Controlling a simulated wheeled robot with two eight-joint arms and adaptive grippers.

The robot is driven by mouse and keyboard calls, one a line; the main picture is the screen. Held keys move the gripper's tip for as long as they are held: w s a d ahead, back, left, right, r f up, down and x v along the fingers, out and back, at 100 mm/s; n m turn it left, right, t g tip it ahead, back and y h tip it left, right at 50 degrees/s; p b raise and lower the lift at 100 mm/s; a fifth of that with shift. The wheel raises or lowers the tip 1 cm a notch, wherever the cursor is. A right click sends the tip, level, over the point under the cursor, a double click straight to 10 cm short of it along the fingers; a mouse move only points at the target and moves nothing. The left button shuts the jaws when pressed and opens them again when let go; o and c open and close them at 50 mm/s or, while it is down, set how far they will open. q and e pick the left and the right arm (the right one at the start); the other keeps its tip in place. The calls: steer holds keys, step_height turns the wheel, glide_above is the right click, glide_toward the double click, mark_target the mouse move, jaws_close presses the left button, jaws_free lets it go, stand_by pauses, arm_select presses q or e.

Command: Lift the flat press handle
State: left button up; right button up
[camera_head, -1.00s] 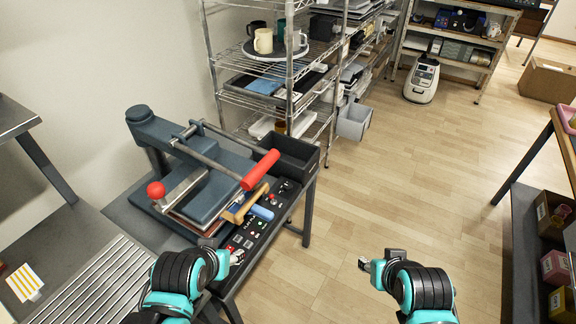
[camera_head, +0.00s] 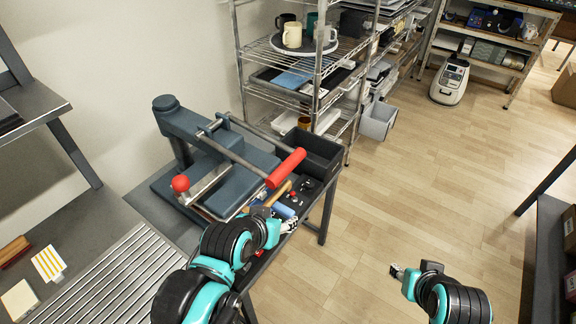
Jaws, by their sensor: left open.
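The flat press (camera_head: 215,140) stands on a dark bench at center left. Its dark body has a long bar ending in a red cylindrical handle (camera_head: 287,167), tilted up to the right. A lever with a red ball knob (camera_head: 181,183) sits at its left. My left gripper (camera_head: 268,211) is open just below the red handle, close to a wooden handle (camera_head: 279,193) at the press's front; I cannot tell if they touch. My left arm hides part of the bench's front panel. My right gripper (camera_head: 396,271) is over open floor, far from the press; its fingers are too small to judge.
A dark bin (camera_head: 318,158) sits at the bench's right end, behind the red handle. A wire shelf (camera_head: 290,97) with mugs stands behind. A slatted metal surface (camera_head: 110,285) lies at lower left. The wooden floor at right is clear.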

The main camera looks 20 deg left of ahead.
arm_select(q)
steer(key=w+d+r+n+t+p, duration=0.1)
steer(key=w+d+r+n+t, duration=0.3)
steer(key=r, duration=0.3)
steer(key=w+d+r+n+t+p, duration=0.1)
steer(key=w+d+r+n+t, duration=0.2)
steer(key=w+r, duration=0.4)
steer(key=w+d+r+n+t+p, duration=0.1)
steer(key=w+d+r+n+t, duration=0.3)
steer(key=r, duration=0.4)
steer(key=n+g+y+p, duration=0.2)
steer(key=n+g+y, duration=0.6)
steer(key=n+y, duration=0.75)
glide_toward(291, 171)
steer(key=shift+n+h, duration=0.65)
steer(key=x, duration=0.2)
steer(key=r+x, duration=0.1)
steer(key=x, duration=0.1)
steer(key=shift+s+a, duration=0.1)
steer(key=shift+a, duration=0.05)
steer(key=b+x, duration=0.1)
steer(key=x, duration=0.6)
steer(key=shift+a+f+b, duration=0.1)
steer(key=shift+a+b, duration=0.2)
steer(key=shift+b, duration=0.05)
jaws_close()
